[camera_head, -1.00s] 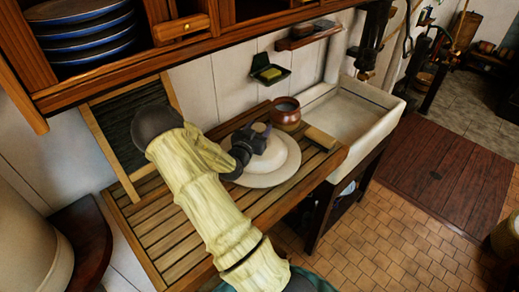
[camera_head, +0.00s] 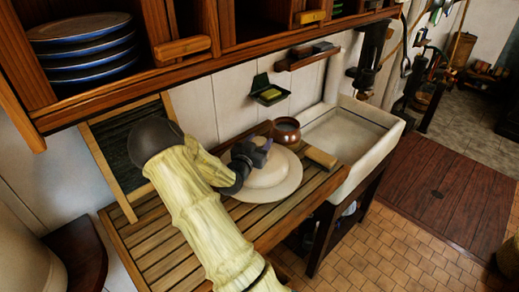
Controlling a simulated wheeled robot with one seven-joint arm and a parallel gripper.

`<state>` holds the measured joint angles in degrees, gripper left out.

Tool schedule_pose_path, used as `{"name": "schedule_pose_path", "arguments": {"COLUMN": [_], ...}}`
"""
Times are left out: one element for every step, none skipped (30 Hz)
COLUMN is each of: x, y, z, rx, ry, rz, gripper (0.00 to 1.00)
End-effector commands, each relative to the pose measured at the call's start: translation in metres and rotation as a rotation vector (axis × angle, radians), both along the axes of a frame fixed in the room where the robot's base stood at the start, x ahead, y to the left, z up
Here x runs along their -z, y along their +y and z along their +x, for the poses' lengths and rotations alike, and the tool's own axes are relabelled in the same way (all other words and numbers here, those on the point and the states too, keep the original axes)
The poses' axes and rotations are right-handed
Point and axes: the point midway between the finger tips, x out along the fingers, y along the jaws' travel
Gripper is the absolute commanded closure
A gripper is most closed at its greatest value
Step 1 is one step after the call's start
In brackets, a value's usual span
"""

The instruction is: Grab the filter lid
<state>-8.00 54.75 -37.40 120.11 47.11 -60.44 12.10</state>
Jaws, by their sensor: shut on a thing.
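A wide, pale round lid (camera_head: 283,185) with a raised middle lies on the slatted wooden draining board (camera_head: 163,240). I take it to be the filter lid. My dark gripper (camera_head: 259,155) is at the lid's raised centre, at the end of my cream-sleeved arm. It is shut on the lid's top. The fingers and the wrist hide the exact grip and part of the lid's left side. I cannot tell a clear gap between the lid and the board.
A brown pot (camera_head: 286,131) stands close behind the lid. A wooden block (camera_head: 321,157) lies to its right, beside the pale sink (camera_head: 388,127). A soap dish (camera_head: 269,92) hangs on the wall. The wooden plate rack (camera_head: 150,58) overhangs the board.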

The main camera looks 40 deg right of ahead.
Motion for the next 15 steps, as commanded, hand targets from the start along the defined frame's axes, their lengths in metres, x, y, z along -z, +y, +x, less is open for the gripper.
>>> {"name": "schedule_pose_path", "arguments": {"x": [-0.009,-0.013,-0.019,-0.023,-0.028,-0.034,-0.038,-0.042,-0.047,-0.051,-0.055,-0.060,-0.063,-0.065,-0.068], "y": [0.000,0.000,0.000,0.000,0.000,0.000,0.000,0.000,0.000,0.000,0.000,0.000,0.000,0.000,0.000], "z": [0.001,0.001,0.001,0.001,0.001,0.001,0.001,0.001,0.001,0.001,0.001,0.001,0.001,0.001,0.001], "rx": [-0.001,-0.001,-0.001,-0.001,0.000,-0.001,-0.002,-0.002,-0.002,-0.002,-0.001,-0.001,-0.001,-0.002,-0.002], "ry": [-0.012,-0.013,-0.012,-0.013,-0.013,-0.013,-0.013,-0.013,-0.011,-0.013,-0.012,-0.010,-0.011,-0.010,-0.009], "rz": [-0.005,-0.005,-0.005,-0.005,-0.005,-0.006,-0.005,-0.004,-0.004,-0.005,-0.005,-0.005,-0.004,-0.005,-0.005], "gripper": [1.00,1.00,1.00,1.00,1.00,1.00,1.00,1.00,1.00,1.00,1.00,1.00,1.00,1.00,1.00]}}
